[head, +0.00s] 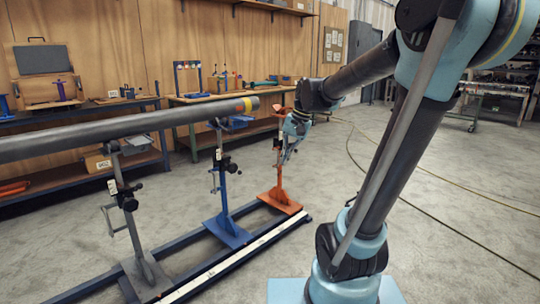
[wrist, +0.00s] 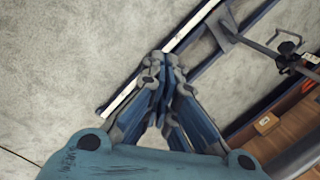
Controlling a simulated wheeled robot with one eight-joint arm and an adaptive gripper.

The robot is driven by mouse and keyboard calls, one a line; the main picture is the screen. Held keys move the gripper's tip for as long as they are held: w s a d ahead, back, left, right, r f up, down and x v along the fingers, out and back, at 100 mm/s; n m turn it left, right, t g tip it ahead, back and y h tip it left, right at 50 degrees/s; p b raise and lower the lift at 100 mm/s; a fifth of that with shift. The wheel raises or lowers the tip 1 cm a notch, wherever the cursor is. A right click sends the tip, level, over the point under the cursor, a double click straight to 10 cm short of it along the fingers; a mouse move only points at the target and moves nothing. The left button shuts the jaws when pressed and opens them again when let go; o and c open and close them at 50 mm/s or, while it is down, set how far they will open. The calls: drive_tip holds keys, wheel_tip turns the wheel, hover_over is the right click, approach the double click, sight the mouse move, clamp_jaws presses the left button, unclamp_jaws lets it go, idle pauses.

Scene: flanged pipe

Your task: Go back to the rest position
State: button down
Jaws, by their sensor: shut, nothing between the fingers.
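My gripper (head: 290,152) hangs in front of the orange stand in the head view, to the right of the pipe's end. In the wrist view its blue fingers (wrist: 163,62) meet at the tips, shut with nothing between them. A long grey pipe (head: 120,125) with a yellow and orange band at its right end lies level across a grey stand (head: 128,205) and a blue stand (head: 223,185). My gripper is apart from the pipe. The orange stand (head: 279,185) is partly hidden behind my gripper and bears no pipe.
The stands are on a long floor rail (head: 235,262), also visible in the wrist view (wrist: 190,35). Workbenches with tools (head: 205,97) line the wooden back wall. A cable (head: 425,170) runs over the floor at right. The concrete floor on the right is largely clear.

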drive_tip(key=s+d+f+n+h, duration=0.1)
drive_tip(key=s+d+f, duration=0.5)
drive_tip(key=s, duration=0.3)
drive_tip(key=s+d+f+n+t+h, duration=0.1)
drive_tip(key=s+d+f+h, duration=0.1)
drive_tip(key=s+d+f, duration=0.5)
drive_tip(key=s+f, duration=0.1)
drive_tip(key=s, duration=0.2)
drive_tip(key=shift+d+f+n+h, duration=0.15)
drive_tip(key=shift+d+n+h, duration=0.15)
